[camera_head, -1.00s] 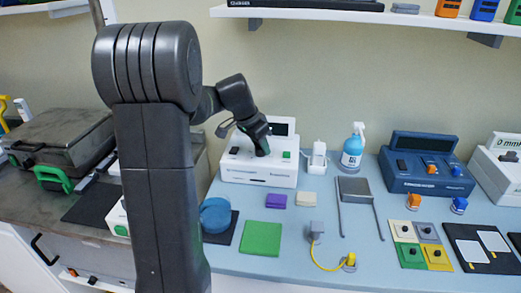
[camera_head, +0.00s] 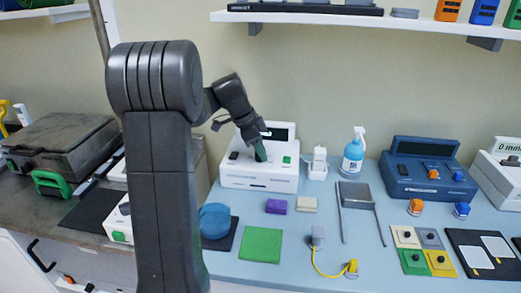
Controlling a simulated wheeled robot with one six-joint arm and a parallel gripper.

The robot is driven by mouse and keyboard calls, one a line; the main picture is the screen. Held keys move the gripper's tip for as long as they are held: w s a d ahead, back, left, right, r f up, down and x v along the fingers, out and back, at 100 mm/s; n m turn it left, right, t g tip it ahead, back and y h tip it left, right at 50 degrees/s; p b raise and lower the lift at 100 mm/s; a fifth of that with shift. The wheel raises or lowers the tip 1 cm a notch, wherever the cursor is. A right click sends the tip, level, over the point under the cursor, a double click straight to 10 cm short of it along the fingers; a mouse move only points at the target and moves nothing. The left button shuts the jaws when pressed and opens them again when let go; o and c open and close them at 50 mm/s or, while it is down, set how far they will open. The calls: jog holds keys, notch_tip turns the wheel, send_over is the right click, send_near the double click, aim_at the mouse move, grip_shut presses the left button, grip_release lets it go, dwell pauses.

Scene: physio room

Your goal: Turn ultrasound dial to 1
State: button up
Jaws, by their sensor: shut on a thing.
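The white ultrasound unit (camera_head: 258,183) stands at the back of the blue bench, against the wall. It has a dark display (camera_head: 277,134), a green button (camera_head: 287,160) and a dark switch. My gripper (camera_head: 261,157) is at the middle of the unit's sloped front panel, where the dial would be. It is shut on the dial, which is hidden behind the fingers. The dial's pointer and its number marks cannot be read.
A white holder (camera_head: 318,170) and a blue spray bottle (camera_head: 353,157) stand just right of the unit. A blue device (camera_head: 420,172) is farther right. Purple (camera_head: 276,206) and cream blocks, a green mat (camera_head: 261,244) and a blue round tub (camera_head: 214,220) lie in front. A shelf (camera_head: 350,18) hangs above.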

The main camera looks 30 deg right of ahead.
jog(key=shift+r, duration=0.1)
jog(key=o, duration=1)
jog(key=v, duration=1.3)
jog(key=shift+a+r+p, duration=0.1)
jog(key=shift+r+p, duration=0.25)
jog(key=shift+r, duration=0.05)
jog(key=x, duration=1.4)
jog(key=shift+w+a+b, duration=0.1)
jog(key=shift+b, duration=0.25)
